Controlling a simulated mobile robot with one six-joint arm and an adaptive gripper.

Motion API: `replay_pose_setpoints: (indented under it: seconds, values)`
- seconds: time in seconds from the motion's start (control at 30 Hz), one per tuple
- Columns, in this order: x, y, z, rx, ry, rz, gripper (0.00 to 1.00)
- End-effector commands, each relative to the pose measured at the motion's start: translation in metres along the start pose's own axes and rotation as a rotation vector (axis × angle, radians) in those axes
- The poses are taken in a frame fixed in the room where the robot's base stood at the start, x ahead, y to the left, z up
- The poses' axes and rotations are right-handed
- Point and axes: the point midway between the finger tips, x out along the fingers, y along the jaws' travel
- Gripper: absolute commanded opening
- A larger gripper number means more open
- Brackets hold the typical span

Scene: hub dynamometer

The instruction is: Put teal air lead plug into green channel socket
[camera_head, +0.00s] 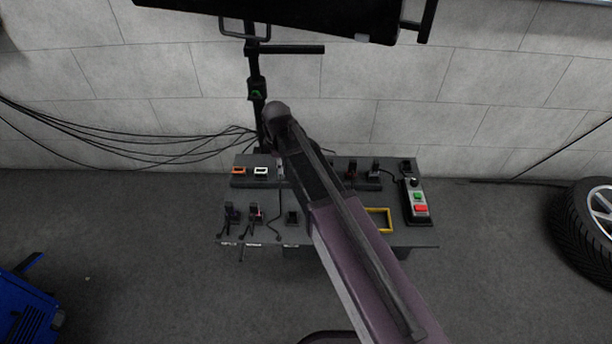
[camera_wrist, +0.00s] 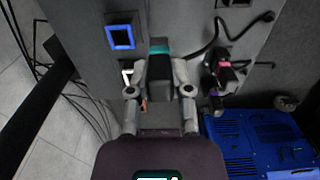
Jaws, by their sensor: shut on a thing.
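In the wrist view my gripper (camera_wrist: 159,70) is shut on the teal air lead plug (camera_wrist: 159,48), a dark block with a teal band, held between the two fingertips. The plug's front end is dark and I cannot tell whether it touches the panel. A blue-framed socket (camera_wrist: 121,37) is just left of the plug. I cannot make out a green-framed socket in either view; my arm covers the middle of the socket row in the head view. My gripper and the plug are largely hidden there too.
An orange socket (camera_head: 238,170) and a white socket (camera_head: 261,170) sit at the bench's left back. Other plugs (camera_head: 231,212) stand at the front left. A yellow frame (camera_head: 379,220) and button box (camera_head: 416,203) are on the right. A pole (camera_head: 256,70) rises behind.

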Motion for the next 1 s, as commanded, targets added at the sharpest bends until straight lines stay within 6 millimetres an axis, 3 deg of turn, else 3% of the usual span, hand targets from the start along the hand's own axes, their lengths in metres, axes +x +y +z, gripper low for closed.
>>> replay_pose_setpoints:
  seconds: [0.6, 1.0]
  values:
    - [0.000, -0.027, 0.001, 0.000, 0.000, 0.000, 0.00]
    - [0.000, -0.030, 0.000, 0.000, 0.000, 0.000, 0.00]
